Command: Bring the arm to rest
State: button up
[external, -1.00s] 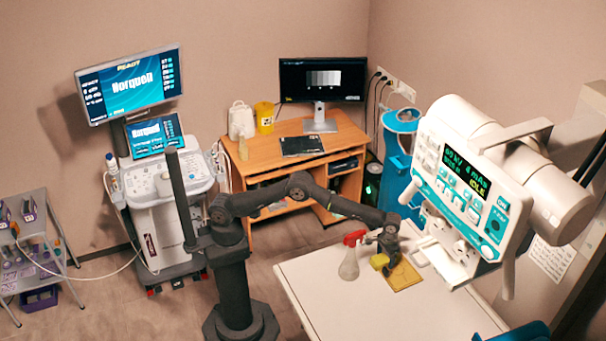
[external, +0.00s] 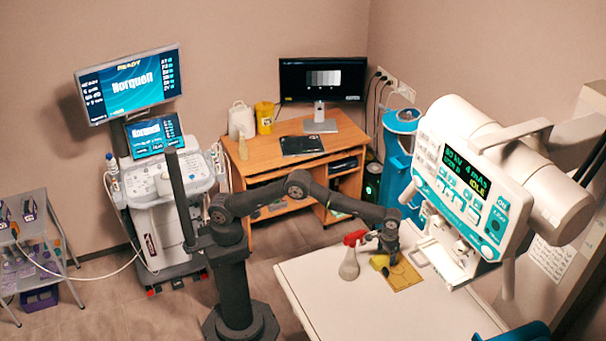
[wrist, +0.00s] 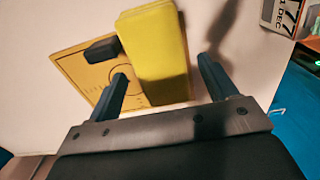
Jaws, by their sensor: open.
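My gripper (external: 384,252) is low over the white table in the external view, at the end of my outstretched arm. In the wrist view my gripper (wrist: 165,85) has its two dark fingers spread apart. A yellow block (wrist: 155,50) shows just beyond and between the fingers; I cannot tell whether either finger touches it. The block (external: 379,262) is partly hidden by my gripper in the external view. A flat yellow-tan plate with line markings (wrist: 85,65) lies under the block; the plate (external: 404,276) also shows in the external view.
The X-ray unit (external: 480,185) hangs over the table's right side. A desk calendar (wrist: 285,15) stands at the wrist view's upper right. The table's front area (external: 360,315) is clear.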

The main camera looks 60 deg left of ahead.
notch_tip(320, 180, down, 3)
jog(key=shift+r, duration=0.15)
notch_tip(320, 180, up, 18)
jog(key=s+d+f, duration=0.2)
jog(key=s+d, duration=0.4)
jog(key=s, duration=0.5)
jog(key=s+d+f, duration=0.2)
jog(key=s+d, duration=0.3)
jog(key=s, duration=0.5)
jog(key=s+f, duration=0.2)
jog(key=s, duration=0.8)
jog(key=s+f, duration=0.3)
jog(key=s, duration=0.6)
jog(key=shift+s+f, duration=0.2)
jog(key=shift+s, duration=0.15)
